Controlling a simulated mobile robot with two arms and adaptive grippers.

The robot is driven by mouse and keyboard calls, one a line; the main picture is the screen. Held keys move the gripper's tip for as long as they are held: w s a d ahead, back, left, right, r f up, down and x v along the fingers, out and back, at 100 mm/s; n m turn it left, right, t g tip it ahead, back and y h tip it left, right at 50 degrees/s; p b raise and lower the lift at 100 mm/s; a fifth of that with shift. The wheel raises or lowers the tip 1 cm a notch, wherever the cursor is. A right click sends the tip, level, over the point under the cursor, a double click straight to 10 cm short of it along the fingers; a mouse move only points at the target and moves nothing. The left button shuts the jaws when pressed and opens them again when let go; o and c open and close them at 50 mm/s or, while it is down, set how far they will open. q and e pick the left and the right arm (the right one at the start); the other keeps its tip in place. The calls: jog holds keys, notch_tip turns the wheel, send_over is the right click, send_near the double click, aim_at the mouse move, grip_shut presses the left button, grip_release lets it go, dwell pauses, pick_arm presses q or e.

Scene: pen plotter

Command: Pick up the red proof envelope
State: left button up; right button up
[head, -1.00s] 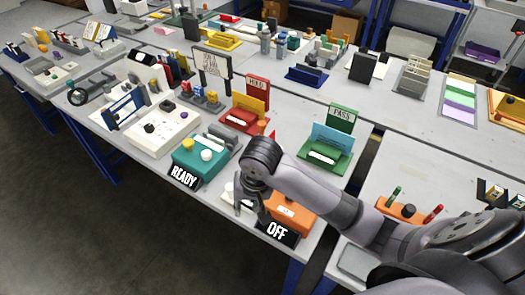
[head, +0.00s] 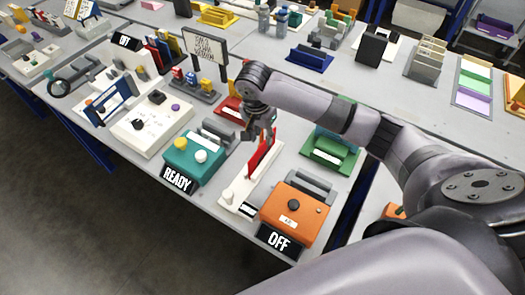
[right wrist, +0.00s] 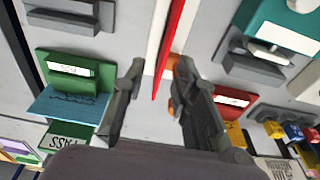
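The red proof envelope (head: 262,158) stands upright as a thin red panel on a narrow white base (head: 237,193), between the teal READY box and the orange OFF box. My right gripper (head: 258,130) is at the envelope's far upper end. In the right wrist view the gripper (right wrist: 158,72) is open, and the red envelope (right wrist: 172,45) shows edge-on between its fingers, nearer the right one. A gap shows on the left finger's side; I cannot tell whether the right finger touches. My left gripper is not in view.
The teal READY box (head: 193,158) is left of the envelope and the orange OFF box (head: 300,208) is right of it. A green holder (head: 333,155) stands behind the orange box. A red tray (head: 230,108) lies close beside the gripper.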

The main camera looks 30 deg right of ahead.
aim_at(262, 145)
jog(key=f, duration=0.2)
jog(key=w+f+p, duration=0.1)
jog(key=f, duration=0.2)
jog(key=d+f, duration=0.1)
jog(key=f, duration=0.2)
jog(key=shift+w+f+p, duration=0.1)
jog(key=shift+w+p, duration=0.1)
jog(key=shift+p, duration=0.15)
jog(key=shift+f, duration=0.5)
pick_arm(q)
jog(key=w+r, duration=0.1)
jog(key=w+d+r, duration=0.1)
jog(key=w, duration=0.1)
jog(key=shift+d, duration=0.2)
pick_arm(e)
jog(key=c, duration=0.4)
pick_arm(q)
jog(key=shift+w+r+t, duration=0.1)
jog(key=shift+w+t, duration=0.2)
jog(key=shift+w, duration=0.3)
pick_arm(e)
grip_shut()
